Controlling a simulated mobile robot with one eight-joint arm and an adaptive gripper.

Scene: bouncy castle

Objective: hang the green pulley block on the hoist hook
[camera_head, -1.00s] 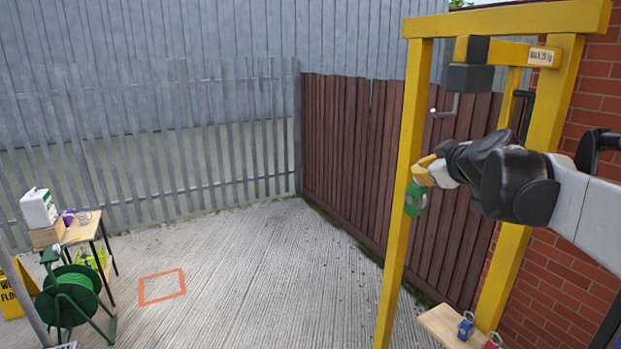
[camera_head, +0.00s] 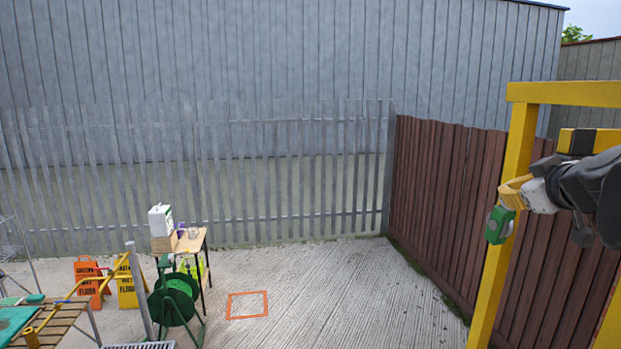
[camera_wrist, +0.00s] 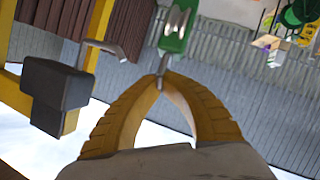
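The green pulley block (camera_head: 499,226) hangs below my gripper (camera_head: 511,193) at the right of the head view, in front of a yellow post. In the wrist view my gripper (camera_wrist: 163,78) has its yellow fingertips closed on the small metal eye at the end of the green pulley block (camera_wrist: 176,32). The silver hoist hook (camera_wrist: 106,48) sticks out from a dark block (camera_wrist: 57,95), left of the fingertips. A gap separates the hook from the pulley block. In the head view my arm covers much of the hoist, and I cannot make out the hook there.
The yellow frame (camera_head: 507,210) stands close by my gripper. A brown fence (camera_head: 440,190) runs behind it. At left are a small table (camera_head: 190,243), a green reel (camera_head: 174,300) and wet-floor signs (camera_head: 90,282). An orange square (camera_head: 248,305) marks open concrete.

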